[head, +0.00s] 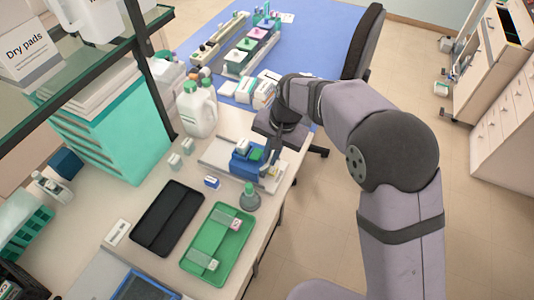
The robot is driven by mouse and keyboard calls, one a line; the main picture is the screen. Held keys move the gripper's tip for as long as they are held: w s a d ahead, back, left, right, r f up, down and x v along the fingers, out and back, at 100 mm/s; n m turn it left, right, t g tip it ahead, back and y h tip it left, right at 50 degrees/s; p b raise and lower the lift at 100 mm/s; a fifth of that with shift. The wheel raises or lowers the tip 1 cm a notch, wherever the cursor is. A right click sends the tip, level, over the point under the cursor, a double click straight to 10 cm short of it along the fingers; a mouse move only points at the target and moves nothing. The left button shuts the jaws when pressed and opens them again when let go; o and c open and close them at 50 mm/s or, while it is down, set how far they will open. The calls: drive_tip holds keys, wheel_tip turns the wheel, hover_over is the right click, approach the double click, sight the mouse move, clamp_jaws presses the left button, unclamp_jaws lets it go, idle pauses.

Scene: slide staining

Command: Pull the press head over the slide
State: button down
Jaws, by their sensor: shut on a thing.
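A small blue device with a green part (243,165), which looks like the press, sits on a pale base plate (214,153) near the table's right edge. My gripper (272,158) reaches down from above at the right side of this device. Its jaws are shut on a part there, apparently the press head; the fingers and wrist cover most of the grip. I cannot make out the slide under the device at this size.
A green tray (232,255) with two small labelled pieces and a black tray (152,233) lie in front. Floor lies beyond the right edge.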

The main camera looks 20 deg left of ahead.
drive_tip(key=shift+d, duration=0.2)
drive_tip(key=c, duration=1.9)
unclamp_jaws()
drive_tip(key=shift+d, duration=0.15)
wheel_tip(320, 180, up, 7)
drive_tip(key=d+b, duration=0.1)
drive_tip(key=b, duration=0.1)
drive_tip(key=shift+r, duration=0.15)
drive_tip(key=shift+d, duration=0.1)
